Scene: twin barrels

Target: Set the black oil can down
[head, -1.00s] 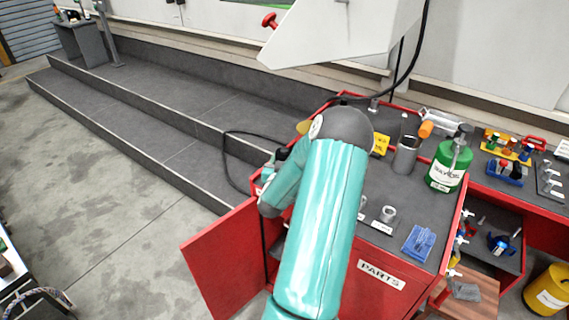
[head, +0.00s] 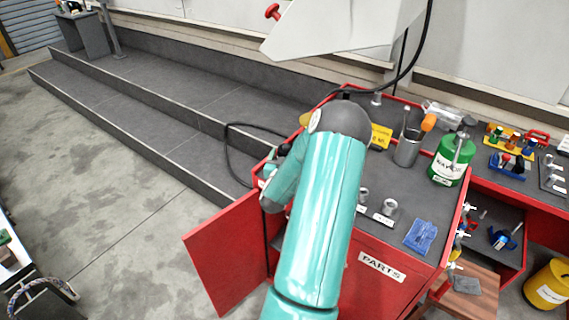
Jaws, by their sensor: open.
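I cannot make out a black oil can in the head view. My teal arm with its dark grey joint covers the left and middle of the red cart's dark top (head: 385,178). My gripper does not show clearly; it seems hidden behind my own arm. What is under or behind the arm on the cart top is hidden too.
A green oil can (head: 447,168) and a grey tool cup (head: 407,152) stand at the cart's right side. Metal fittings (head: 390,206) and a blue cloth (head: 421,236) lie near its front. The red cart door (head: 228,258) hangs open. A dark step (head: 150,125) lies behind.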

